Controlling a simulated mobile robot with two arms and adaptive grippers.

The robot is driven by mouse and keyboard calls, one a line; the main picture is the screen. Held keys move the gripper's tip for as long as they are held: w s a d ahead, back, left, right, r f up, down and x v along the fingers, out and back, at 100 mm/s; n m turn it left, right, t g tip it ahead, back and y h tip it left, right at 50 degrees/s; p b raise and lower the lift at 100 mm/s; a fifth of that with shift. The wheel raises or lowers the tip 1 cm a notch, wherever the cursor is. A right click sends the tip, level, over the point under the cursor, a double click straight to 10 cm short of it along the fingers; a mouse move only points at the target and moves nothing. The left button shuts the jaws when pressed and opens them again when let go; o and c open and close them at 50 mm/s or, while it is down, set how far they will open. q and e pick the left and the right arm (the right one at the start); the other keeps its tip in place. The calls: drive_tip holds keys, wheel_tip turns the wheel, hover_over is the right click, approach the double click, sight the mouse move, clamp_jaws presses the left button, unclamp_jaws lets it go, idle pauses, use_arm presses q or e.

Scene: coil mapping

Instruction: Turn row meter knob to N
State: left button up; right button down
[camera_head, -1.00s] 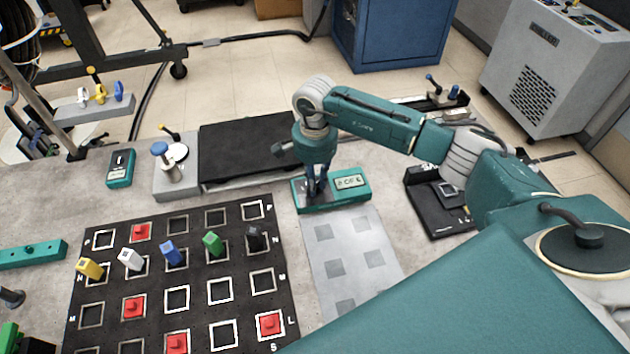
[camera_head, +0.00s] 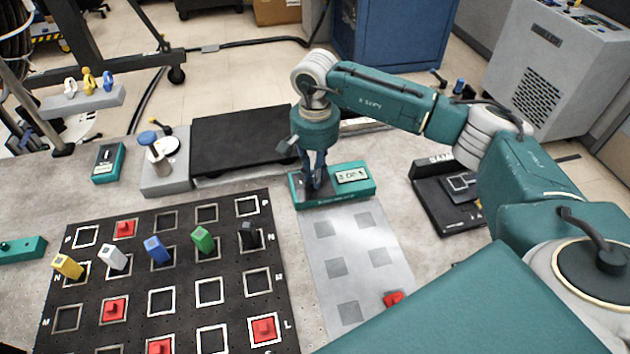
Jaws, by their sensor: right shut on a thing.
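A teal meter box (camera_head: 334,202) with a small lit display (camera_head: 352,176) sits on the bench behind the grey plate; the display's characters are too small to read surely. My right gripper (camera_head: 316,190) points down at the meter's left part, with its fingers shut on the knob there. The fingers cover the knob, so its pointing direction is hidden. The black board (camera_head: 135,275) has rows of square frames with letters such as P, N, M and L along its edges. My left gripper is not in view.
Yellow, white, blue, green and black blocks stand along one board row; several red pieces (camera_head: 263,330) sit in other frames. A red piece (camera_head: 393,298) lies on the grey plate (camera_head: 325,232). A black flat platform (camera_head: 245,142) is behind, and a black device (camera_head: 440,205) is right of the meter.

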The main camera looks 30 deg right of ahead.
drive_tip(key=shift+n+b, duration=0.65)
drive_tip(key=shift+n, duration=0.15)
drive_tip(key=shift+w+r, duration=0.1)
drive_tip(key=c, duration=1.6)
unclamp_jaws()
drive_tip(key=shift+c, duration=0.2)
wheel_tip(320, 180, up, 12)
